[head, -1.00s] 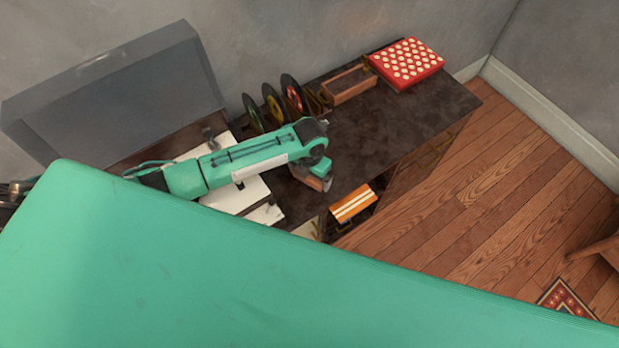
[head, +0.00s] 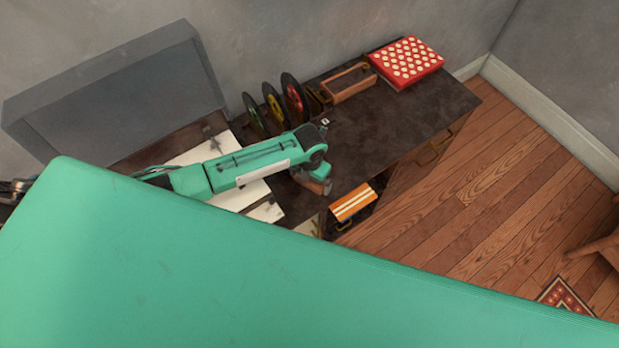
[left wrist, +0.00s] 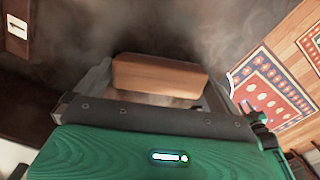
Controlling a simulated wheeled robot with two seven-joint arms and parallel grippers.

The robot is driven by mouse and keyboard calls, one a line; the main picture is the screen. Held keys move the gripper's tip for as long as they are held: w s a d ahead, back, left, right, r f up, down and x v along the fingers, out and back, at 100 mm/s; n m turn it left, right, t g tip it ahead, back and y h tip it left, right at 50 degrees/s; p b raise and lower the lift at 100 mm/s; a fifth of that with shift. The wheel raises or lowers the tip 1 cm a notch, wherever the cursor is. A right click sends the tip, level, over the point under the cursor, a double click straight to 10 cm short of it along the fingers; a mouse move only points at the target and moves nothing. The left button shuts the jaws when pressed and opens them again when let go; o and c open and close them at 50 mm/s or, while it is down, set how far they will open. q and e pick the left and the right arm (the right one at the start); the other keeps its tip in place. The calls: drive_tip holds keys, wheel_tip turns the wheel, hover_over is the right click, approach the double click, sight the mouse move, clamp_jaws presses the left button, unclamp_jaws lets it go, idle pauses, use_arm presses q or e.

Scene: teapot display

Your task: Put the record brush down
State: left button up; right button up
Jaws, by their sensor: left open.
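My left gripper (head: 317,182) hangs over the near edge of the dark cabinet top (head: 395,115) in the head view. The record brush, a brown wooden block (left wrist: 158,76), sits between the open fingers of my left gripper (left wrist: 158,88) in the left wrist view. Its underside is hidden by the gripper, and I cannot tell whether it touches the surface. My right gripper is not in view.
Several upright records (head: 273,105) stand at the back by the wall. A wooden box (head: 348,84) and a red dotted box (head: 408,62) are behind. The open record player lid (head: 115,95) is left. An orange striped item (head: 353,203) is in front. The cabinet top's right part is clear.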

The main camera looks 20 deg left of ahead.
use_arm(q)
wheel_tip(320, 180, up, 12)
drive_tip(key=b, duration=0.1)
drive_tip(key=shift+b, duration=0.4)
drive_tip(key=shift+f, duration=0.1)
